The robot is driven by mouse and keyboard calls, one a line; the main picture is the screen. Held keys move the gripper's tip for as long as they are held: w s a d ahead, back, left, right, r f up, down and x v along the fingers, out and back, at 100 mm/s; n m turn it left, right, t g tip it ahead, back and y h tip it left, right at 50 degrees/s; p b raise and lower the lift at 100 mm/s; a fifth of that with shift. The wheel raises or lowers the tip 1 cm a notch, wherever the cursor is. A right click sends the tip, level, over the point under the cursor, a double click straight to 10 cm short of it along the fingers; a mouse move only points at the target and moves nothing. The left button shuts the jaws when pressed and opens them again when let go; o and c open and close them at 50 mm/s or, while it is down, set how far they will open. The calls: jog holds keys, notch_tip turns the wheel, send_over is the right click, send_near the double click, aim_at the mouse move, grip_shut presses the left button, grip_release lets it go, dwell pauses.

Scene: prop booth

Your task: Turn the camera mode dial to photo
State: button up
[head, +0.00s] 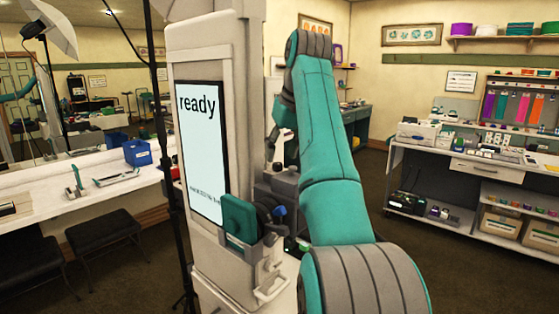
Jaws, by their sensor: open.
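My teal and grey arm rises at centre right and bends down at its far end. My gripper (273,146) shows only in part as small dark parts left of the arm link; it is open and I see nothing held in it. Below it stands a dark grey device (272,182), partly behind the arm, which may be the camera. My gripper looks to be above or in front of this device, but the gap is unclear. I cannot make out the mode dial or its setting.
A pale column carries a screen (200,150) reading "ready". A teal block (239,217) and a blue knob (279,210) sit low beside it. A white counter (85,204) with a blue bin (138,153) is left. A shelf cart (455,165) stands right, with open floor before it.

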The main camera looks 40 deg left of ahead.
aim_at(278, 164)
jog(key=shift+x, duration=1.55)
grip_shut()
jog(key=shift+s+a+m+t+h, duration=0.1)
jog(key=shift+m+t+h, duration=0.3)
jog(key=shift+m, duration=1)
jog(key=shift+s+m+t+h, duration=0.15)
jog(key=shift+m+t, duration=0.45)
jog(key=shift+m, duration=0.8)
jog(key=shift+w, duration=0.1)
